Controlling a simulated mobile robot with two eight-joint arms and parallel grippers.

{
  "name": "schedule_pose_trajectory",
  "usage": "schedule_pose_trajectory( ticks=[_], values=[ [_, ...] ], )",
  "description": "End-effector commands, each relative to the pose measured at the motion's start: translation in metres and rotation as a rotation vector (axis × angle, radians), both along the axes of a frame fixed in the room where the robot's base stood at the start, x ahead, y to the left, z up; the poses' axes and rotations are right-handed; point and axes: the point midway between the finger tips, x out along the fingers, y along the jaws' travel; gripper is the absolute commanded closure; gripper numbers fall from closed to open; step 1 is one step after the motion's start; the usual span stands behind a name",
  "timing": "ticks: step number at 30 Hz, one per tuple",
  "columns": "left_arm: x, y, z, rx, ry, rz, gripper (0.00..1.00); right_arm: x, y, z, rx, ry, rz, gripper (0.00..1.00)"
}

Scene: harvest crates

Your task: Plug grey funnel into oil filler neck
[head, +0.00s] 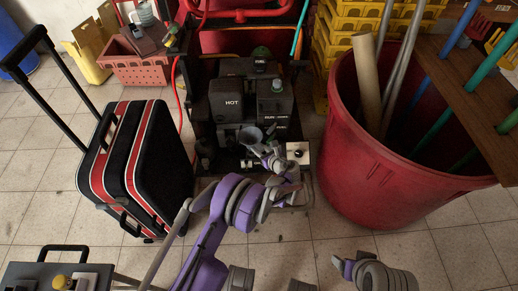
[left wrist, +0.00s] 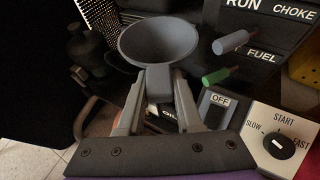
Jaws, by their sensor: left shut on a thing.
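The grey funnel (head: 250,136) is in front of the dark machine in the head view, and its wide mouth faces up. It also shows large in the left wrist view (left wrist: 158,48). My left gripper (head: 262,150) is shut on the funnel below its cone, with a finger on each side in the left wrist view (left wrist: 158,80). A partly covered label starting "OIL" (left wrist: 168,117) shows between the fingers. The oil filler neck and the funnel's lower end are hidden, so I cannot tell whether they touch. My right arm's end (head: 345,265) is low at the right, its jaws unclear.
The machine's panel (left wrist: 260,40) has RUN, CHOKE and FUEL labels, two projecting levers and an OFF switch (left wrist: 212,108). A speed dial plate (left wrist: 276,140) stands close right of the gripper. A suitcase (head: 140,160) stands left, a red bin (head: 370,180) right.

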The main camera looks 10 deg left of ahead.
Motion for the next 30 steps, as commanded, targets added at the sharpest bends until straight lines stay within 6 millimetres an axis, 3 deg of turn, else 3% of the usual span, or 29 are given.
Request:
schedule_pose_trajectory(
  ticks=[30],
  values=[
    [0.0,0.0,-0.025,0.0,0.0,0.0,1.0,0.003,0.0,-0.015,0.0,0.0,0.0,0.23]
  ],
)
